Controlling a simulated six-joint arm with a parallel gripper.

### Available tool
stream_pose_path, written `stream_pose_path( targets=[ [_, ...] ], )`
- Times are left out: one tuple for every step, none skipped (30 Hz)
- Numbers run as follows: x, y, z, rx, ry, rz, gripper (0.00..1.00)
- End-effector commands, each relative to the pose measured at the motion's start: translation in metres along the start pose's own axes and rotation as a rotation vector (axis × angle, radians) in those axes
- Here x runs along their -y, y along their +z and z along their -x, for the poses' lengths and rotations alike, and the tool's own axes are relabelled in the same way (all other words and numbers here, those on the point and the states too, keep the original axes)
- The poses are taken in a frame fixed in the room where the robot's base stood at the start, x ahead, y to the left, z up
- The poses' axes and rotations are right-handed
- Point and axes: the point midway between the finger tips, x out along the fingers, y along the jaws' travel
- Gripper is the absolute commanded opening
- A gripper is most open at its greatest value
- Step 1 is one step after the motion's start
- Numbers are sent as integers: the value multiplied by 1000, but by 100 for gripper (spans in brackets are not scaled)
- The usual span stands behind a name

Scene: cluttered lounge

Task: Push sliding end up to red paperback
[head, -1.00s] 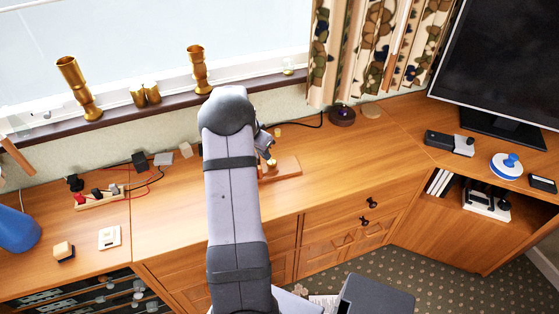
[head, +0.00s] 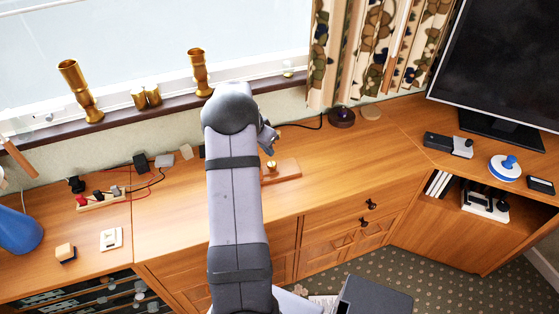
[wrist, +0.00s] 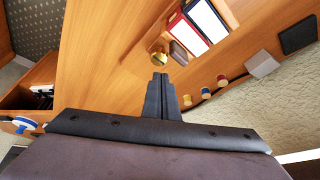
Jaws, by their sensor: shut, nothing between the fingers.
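In the wrist view, my gripper (wrist: 160,76) is shut and empty, its fingertips just short of a round brass knob (wrist: 158,57). Beside the knob is a small grey-brown block (wrist: 178,53). A book with a red cover edge (wrist: 187,38), the likely red paperback, stands just beyond the block, with a blue-edged book (wrist: 208,20) beside it. Which piece is the sliding end is unclear; the knob may belong to it. In the head view, the brass knob (head: 271,166) sits on a low wooden base (head: 288,173). My gripper (head: 268,138) is partly hidden there, and my arm hides the books.
Small coloured cylinders (wrist: 205,93), a grey block (wrist: 262,64) and a black block (wrist: 298,36) lie along the wall side in the wrist view. The desktop (head: 350,155) right of the base is clear. A purple-topped dark round object (head: 342,116) stands near the curtain.

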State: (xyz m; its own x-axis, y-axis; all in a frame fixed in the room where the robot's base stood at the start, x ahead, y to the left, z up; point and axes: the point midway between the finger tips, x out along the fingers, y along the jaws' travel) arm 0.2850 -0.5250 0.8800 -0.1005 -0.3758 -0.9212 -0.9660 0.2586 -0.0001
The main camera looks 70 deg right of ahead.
Motion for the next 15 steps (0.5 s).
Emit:
stream_pose_path(
  targets=[
    [0, -3, 6, -1, -1, -1, 0],
    [0, -4, 8, -1, -1, -1, 0],
    [0, -5, 10, -1, -1, -1, 0],
    [0, -5, 12, -1, -1, -1, 0],
    [0, -6, 14, -1, -1, -1, 0],
    [0, -7, 17, -1, -1, -1, 0],
    [0, -8, 19, -1, -1, -1, 0],
    [0, -9, 21, -1, -1, -1, 0],
    [0, -10, 23, -1, -1, -1, 0],
    [0, -11, 25, -1, -1, 0, 0],
    [0, -12, 28, -1, -1, 0, 0],
    [0, -13, 30, -1, -1, 0, 0],
    [0, -14, 32, -1, -1, 0, 0],
    [0, -15, 34, -1, -1, 0, 0],
    [0, -16, 37, -1, -1, 0, 0]
  ],
)
